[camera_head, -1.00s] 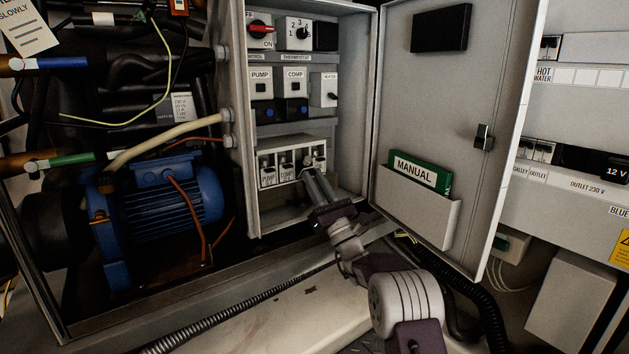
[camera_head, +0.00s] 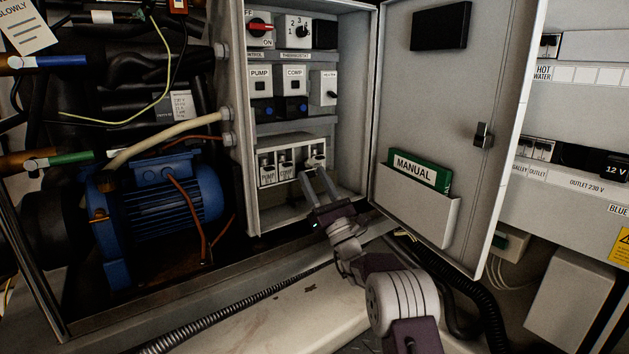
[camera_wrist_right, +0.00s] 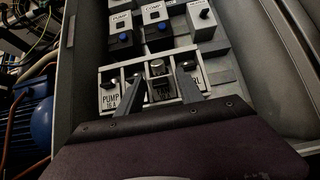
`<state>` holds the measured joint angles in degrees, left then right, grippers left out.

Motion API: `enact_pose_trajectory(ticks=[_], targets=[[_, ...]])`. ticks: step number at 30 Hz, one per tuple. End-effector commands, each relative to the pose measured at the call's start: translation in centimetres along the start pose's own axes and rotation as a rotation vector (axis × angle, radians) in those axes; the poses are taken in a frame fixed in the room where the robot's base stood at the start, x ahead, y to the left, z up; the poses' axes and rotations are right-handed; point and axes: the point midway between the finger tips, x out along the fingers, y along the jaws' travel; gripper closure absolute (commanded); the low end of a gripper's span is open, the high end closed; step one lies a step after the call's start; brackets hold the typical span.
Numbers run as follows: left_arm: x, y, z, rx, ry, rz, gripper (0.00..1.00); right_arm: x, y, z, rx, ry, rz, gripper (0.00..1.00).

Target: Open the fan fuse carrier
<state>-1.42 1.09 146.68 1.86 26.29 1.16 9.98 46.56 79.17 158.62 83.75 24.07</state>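A white fuse block (camera_head: 292,150) with a row of carriers sits low in the open control cabinet. The carriers labelled PUMP (camera_head: 267,176) and COMP (camera_head: 286,171) show at its left. My right gripper (camera_head: 315,173) is open in front of the block's right part. In the right wrist view, the fingers (camera_wrist_right: 160,78) stand apart on either side of a dark carrier (camera_wrist_right: 160,86), which by its place looks like the fan fuse carrier. Its label is too dark to read. I cannot tell whether the fingers touch it. My left gripper is not in view.
The cabinet door (camera_head: 455,60) stands open at the right, with a green manual (camera_head: 421,173) in its pocket. PUMP (camera_head: 261,84) and COMP (camera_head: 294,80) switches sit above the fuses. A blue motor (camera_head: 165,205) is at the left. The cabinet side walls are close around the gripper.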

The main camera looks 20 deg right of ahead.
Motion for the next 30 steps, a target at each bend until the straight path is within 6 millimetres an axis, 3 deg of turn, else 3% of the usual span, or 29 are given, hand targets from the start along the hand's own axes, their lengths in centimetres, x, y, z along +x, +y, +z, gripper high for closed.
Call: enact_pose_trajectory(ticks=[5,12,18,28,30], targets=[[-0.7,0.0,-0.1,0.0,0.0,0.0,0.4,-0.5,-0.1,0.1,0.001,0.003,-0.001,0.56],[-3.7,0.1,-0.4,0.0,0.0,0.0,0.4,-5.5,-0.2,0.3,0.002,0.007,-0.004,0.56],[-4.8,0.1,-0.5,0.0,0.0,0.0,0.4,-8.6,-0.1,0.1,0.0,0.002,-0.002,0.56],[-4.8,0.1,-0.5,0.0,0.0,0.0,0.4,-9.1,0.0,0.1,0.0,0.001,-0.001,0.56],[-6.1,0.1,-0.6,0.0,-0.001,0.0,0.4,-8.5,-0.1,0.8,-0.003,0.023,-0.004,0.56]])
